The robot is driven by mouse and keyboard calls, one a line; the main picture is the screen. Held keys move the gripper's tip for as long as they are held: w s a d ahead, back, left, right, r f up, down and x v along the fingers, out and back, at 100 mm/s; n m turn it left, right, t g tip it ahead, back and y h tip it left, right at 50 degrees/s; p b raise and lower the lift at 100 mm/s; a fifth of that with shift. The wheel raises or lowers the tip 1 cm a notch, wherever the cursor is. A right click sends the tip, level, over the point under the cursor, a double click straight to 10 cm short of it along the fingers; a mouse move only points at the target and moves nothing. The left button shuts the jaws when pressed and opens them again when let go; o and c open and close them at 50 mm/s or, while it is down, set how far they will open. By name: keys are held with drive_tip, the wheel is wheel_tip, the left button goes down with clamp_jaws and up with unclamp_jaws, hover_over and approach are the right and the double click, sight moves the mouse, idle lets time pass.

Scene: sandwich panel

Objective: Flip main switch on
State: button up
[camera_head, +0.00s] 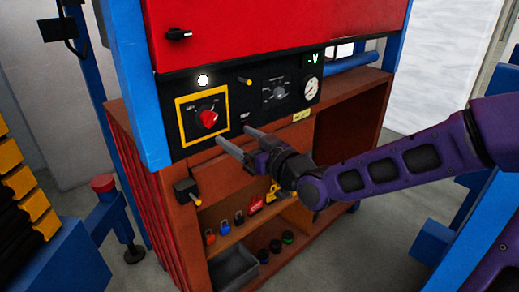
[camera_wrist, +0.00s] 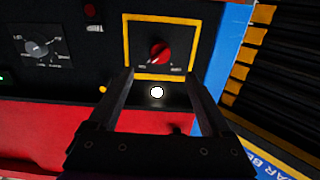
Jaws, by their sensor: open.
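The main switch is a red rotary knob (camera_head: 208,118) on a black plate with a yellow frame (camera_head: 180,135), at the left of the black control panel. It also shows in the wrist view, as a red knob (camera_wrist: 160,54) near the top centre. My gripper (camera_head: 233,134) is open and empty, its two fingers pointing at the panel just right of and below the knob in the head view. In the wrist view my gripper (camera_wrist: 158,75) has its fingers spread on either side of the knob's line, apart from it. The knob's exact setting is too small to read.
A lit white lamp (camera_head: 203,80) sits above the frame. A blue post (camera_head: 135,80) borders the panel at left. Shelves with padlocks (camera_head: 239,217) lie below.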

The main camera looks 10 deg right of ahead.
drive_tip(key=b+v, duration=0.6)
drive_tip(key=v, duration=0.1)
idle(0.3)
idle(0.3)
